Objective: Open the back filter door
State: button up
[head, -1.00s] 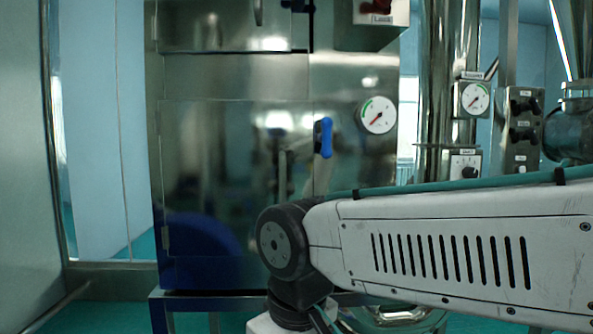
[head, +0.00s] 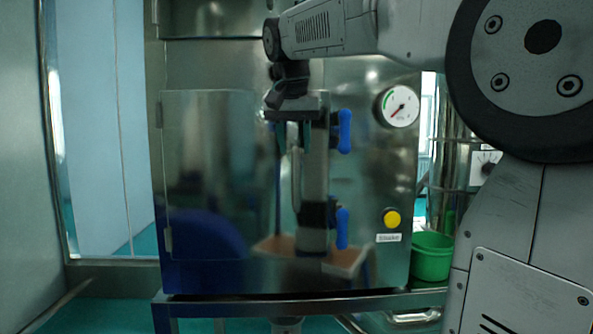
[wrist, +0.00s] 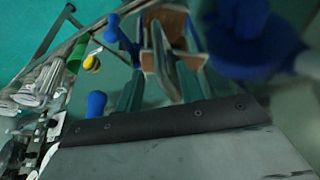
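The filter door (head: 215,150) is a shiny steel panel on the cabinet front, hinged at the left, and looks closed. A vertical bar handle (head: 296,185) stands near its right edge. Two blue-knobbed latches, an upper one (head: 344,131) and a lower one (head: 342,228), are beside that edge. My gripper (head: 293,138) is at the upper end of the bar handle, teal fingers pointing down. In the wrist view my gripper (wrist: 160,92) has its fingers spread apart. Blue knobs also show there, one (wrist: 97,103) near the left finger.
A pressure gauge (head: 397,107) and a yellow button (head: 392,219) are on the cabinet to the right. A green bucket (head: 432,256) stands at its right side. A steel frame rail (head: 250,307) runs below the door. The floor at left is clear.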

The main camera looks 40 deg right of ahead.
aim_at(296, 160)
jog(key=x, duration=0.7)
jog(key=shift+d+f, duration=0.1)
grip_shut()
